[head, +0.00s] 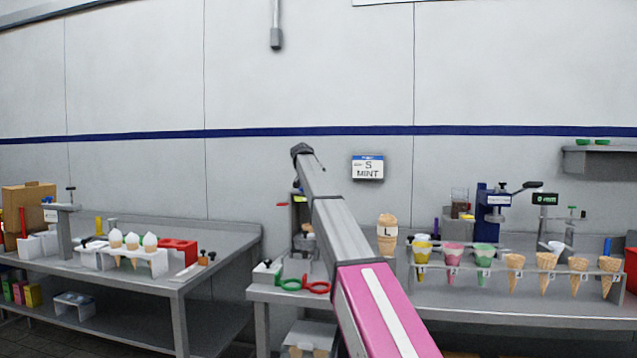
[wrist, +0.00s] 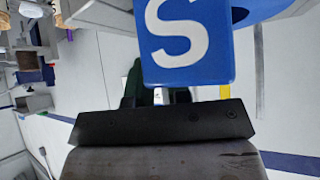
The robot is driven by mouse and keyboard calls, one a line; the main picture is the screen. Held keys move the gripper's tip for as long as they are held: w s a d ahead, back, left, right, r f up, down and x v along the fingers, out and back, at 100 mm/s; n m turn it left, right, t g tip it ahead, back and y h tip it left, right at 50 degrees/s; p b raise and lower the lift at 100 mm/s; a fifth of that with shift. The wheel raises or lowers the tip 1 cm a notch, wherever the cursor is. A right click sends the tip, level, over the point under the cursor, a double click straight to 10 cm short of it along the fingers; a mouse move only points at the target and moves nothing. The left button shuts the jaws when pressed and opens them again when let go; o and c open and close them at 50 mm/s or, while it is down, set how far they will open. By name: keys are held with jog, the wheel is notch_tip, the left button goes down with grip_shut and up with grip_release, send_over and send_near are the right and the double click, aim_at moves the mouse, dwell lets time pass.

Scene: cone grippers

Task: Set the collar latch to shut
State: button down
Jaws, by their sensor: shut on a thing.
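My gripper (head: 303,152) is raised in front of the wall, at the far end of my pink and grey arm. In the wrist view a blue piece marked with a white S (wrist: 187,40) is close beyond the dark bar of my gripper (wrist: 165,120). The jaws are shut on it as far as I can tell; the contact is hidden. A dark green part (wrist: 132,85) shows beside it, partly covered. I cannot make out the collar latch or its setting in either view. A green ring (head: 287,284) and a red ring (head: 316,287) lie on the bench.
Several cones stand in a rack at the right, with a blue press (head: 492,204) behind. A left table (head: 215,262) holds white-topped cones and a red block (head: 178,250). The wall above is mostly bare.

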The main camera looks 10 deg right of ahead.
jog(key=c, duration=1.1)
grip_release()
jog(key=shift+f, duration=0.1)
jog(key=v, duration=1.1)
jog(key=shift+d, duration=0.1)
